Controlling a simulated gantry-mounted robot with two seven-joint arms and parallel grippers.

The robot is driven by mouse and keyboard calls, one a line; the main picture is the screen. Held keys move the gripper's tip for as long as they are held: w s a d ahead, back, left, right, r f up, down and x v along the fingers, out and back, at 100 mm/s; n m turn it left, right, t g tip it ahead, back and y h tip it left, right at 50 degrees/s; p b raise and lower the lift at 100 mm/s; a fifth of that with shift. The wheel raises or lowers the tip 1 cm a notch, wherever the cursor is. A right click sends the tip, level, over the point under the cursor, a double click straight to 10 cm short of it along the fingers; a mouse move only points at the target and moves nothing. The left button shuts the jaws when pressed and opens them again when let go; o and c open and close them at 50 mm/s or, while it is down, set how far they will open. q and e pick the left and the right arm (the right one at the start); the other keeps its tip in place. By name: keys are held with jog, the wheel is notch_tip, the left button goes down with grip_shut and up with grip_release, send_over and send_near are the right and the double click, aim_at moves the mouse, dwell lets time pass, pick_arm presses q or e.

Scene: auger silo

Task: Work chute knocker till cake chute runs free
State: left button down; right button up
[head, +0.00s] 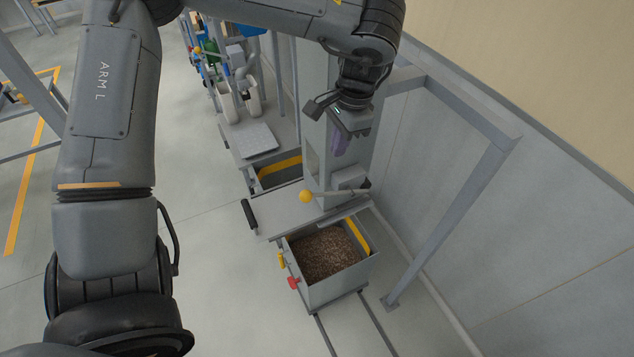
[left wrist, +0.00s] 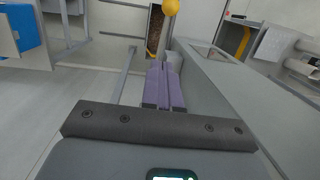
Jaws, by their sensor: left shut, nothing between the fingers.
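A lever with a yellow ball knob (head: 306,196), likely the chute knocker, sits low on the tall grey chute column (head: 315,135). The knob also shows at the top of the left wrist view (left wrist: 171,7). Its rod runs right past a grey block (head: 349,177). Below it stands an open grey bin of brown crumbly material (head: 325,254); part of it shows in the left wrist view (left wrist: 155,28). My left gripper (head: 339,146) has purple fingers pressed together, empty, beside the column and above the knob, apart from it. The chute's inside is hidden. My right gripper is out of view.
A grey shelf (head: 285,208) juts out beside the column. A second bin (head: 279,171) with a yellow stripe stands behind. A grey frame post (head: 450,230) and the wall bound the right side. Open floor (head: 215,270) lies left of the bin.

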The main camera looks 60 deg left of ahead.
pick_arm(q)
jog(key=p, duration=0.4)
send_over(314, 196)
jog(key=f, duration=1.2)
jog(key=shift+w+d, duration=0.15)
jog(key=shift+w, duration=0.2)
jog(key=shift+f, duration=0.1)
